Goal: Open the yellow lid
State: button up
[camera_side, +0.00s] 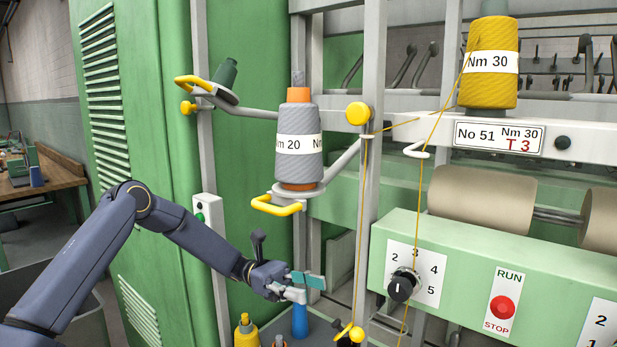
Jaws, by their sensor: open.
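I cannot tell for sure which yellow part is the lid. A small yellow piece (349,332) sits low in the middle, right of my gripper, at the picture's bottom. A yellow bottle-like container (246,331) stands at the bottom, left of my gripper. A round yellow disc (358,113) is on the upright post above. My gripper (312,283) is open, with teal pads, just above a blue cylinder (300,322). I cannot tell if they touch. I see nothing held in it.
A grey yarn cone (298,160) stands on a holder with a yellow handle (279,206) above my gripper. A yellow cone (488,62) is at upper right, its thread running down. A green panel (470,282) with a dial (402,286) and red button (502,307) is right.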

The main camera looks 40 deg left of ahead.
jog(key=a+t+y, duration=0.1)
jog(key=a+y, duration=0.2)
send_near(339, 327)
jog(key=d, duration=0.7)
jog(key=shift+w+n+h, duration=0.15)
jog(key=shift+n+h, duration=0.15)
grip_shut()
